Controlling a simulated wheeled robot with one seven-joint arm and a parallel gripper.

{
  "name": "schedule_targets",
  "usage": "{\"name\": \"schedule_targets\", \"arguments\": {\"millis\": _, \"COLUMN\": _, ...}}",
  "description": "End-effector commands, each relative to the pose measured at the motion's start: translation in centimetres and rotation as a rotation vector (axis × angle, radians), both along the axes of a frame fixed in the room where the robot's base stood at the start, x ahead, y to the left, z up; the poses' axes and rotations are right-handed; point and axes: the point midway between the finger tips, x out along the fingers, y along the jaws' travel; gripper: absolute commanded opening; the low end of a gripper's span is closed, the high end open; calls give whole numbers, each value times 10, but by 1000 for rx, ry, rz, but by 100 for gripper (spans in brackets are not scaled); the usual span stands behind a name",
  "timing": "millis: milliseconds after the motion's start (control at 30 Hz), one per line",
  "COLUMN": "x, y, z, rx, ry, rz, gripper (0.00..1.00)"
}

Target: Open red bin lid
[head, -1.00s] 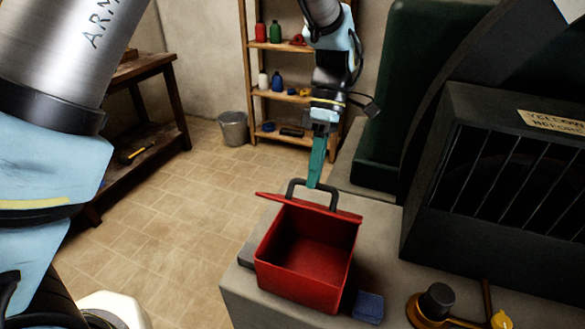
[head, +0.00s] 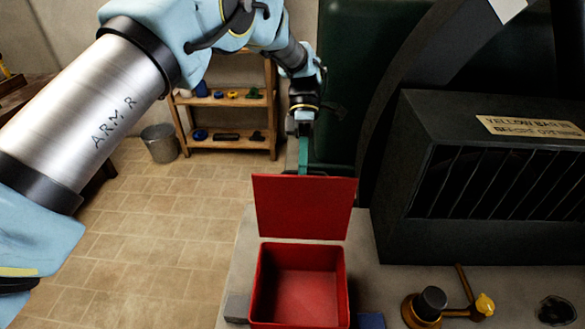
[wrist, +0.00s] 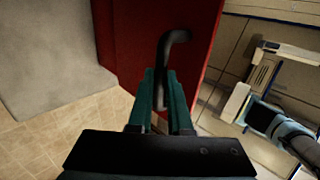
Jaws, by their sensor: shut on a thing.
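The red bin (head: 298,285) stands on the grey ledge, and its inside looks empty. Its red lid (head: 303,208) stands up at the back edge, about upright, with its inner face toward the head camera. My gripper (head: 303,158) is behind the lid's top edge, and the lid hides its fingertips in the head view. In the wrist view my gripper (wrist: 163,112) is shut on the dark lid handle (wrist: 166,62), which sticks out from the red lid (wrist: 130,45).
A black caged machine (head: 480,190) with a yellow sign stands close on the right. A brass fitting with a black knob (head: 428,303) is on the ledge. A grey bucket (head: 160,143) and a wooden shelf (head: 232,140) stand behind. Tiled floor is clear at left.

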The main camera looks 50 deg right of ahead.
Motion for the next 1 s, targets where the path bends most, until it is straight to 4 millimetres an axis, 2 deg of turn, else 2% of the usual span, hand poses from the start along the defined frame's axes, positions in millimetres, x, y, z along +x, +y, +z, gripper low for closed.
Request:
{"name": "schedule_targets", "arguments": {"millis": 33, "x": 0, "y": 0, "z": -6, "rx": 15, "ry": 2, "rz": 0, "gripper": 0}}
{"name": "schedule_targets", "arguments": {"millis": 633, "x": -1, "y": -3, "z": -8, "rx": 42, "ry": 16, "rz": 0, "gripper": 0}}
{"name": "schedule_targets", "arguments": {"millis": 667, "x": -1, "y": -3, "z": -8, "rx": 42, "ry": 17, "rz": 0, "gripper": 20}}
{"name": "schedule_targets", "arguments": {"millis": 700, "x": -1, "y": -3, "z": -8, "rx": 42, "ry": 17, "rz": 0, "gripper": 25}}
{"name": "schedule_targets", "arguments": {"millis": 900, "x": -2, "y": -4, "z": -5, "rx": 38, "ry": 19, "rz": -1, "gripper": 47}}
{"name": "schedule_targets", "arguments": {"millis": 1000, "x": -2, "y": -4, "z": -5, "rx": 36, "ry": 19, "rz": -1, "gripper": 47}}
